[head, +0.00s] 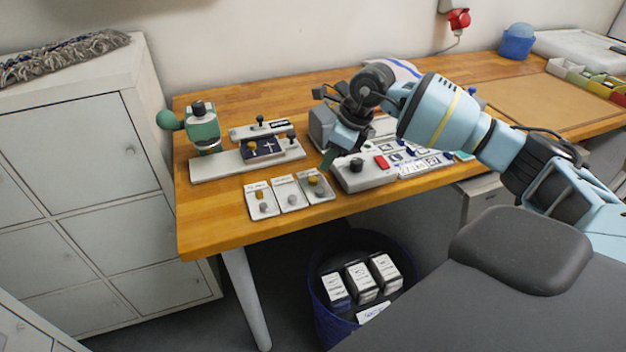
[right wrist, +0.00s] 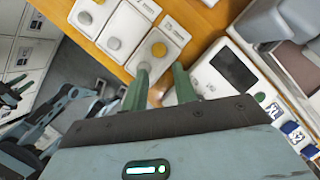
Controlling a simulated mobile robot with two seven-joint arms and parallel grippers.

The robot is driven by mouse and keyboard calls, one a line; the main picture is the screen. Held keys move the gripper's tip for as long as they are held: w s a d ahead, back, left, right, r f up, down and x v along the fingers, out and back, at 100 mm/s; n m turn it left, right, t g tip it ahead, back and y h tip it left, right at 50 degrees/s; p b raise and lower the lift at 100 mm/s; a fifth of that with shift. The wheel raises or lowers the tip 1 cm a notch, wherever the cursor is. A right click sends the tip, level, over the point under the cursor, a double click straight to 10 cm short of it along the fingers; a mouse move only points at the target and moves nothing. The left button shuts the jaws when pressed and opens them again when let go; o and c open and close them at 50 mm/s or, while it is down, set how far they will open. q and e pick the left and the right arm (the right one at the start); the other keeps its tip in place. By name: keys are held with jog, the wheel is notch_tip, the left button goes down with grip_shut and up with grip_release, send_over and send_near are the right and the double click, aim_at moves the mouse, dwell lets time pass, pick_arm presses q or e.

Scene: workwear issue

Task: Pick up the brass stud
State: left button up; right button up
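Brass studs stand on small white trays at the table's front edge. One brass stud (head: 258,194) is on the left tray (head: 250,211), and another (head: 312,180) is on the right tray (head: 327,195); each has a grey stud in front. The middle tray (head: 281,187) shows a grey stud (head: 291,199). In the right wrist view the right tray's brass stud (right wrist: 159,49) lies just beyond the fingertips. My right gripper (right wrist: 161,67) is open and empty, its two green fingers apart. In the head view it (head: 327,160) hangs above and right of that tray.
A blue bin (head: 316,300) with boxes is below the table. The table's front left is clear.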

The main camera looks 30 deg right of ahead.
aim_at(315, 178)
jog(key=shift+x, duration=3.35)
jog(key=shift+w+a+r, duration=0.1)
jog(key=shift+w, duration=0.05)
grip_shut()
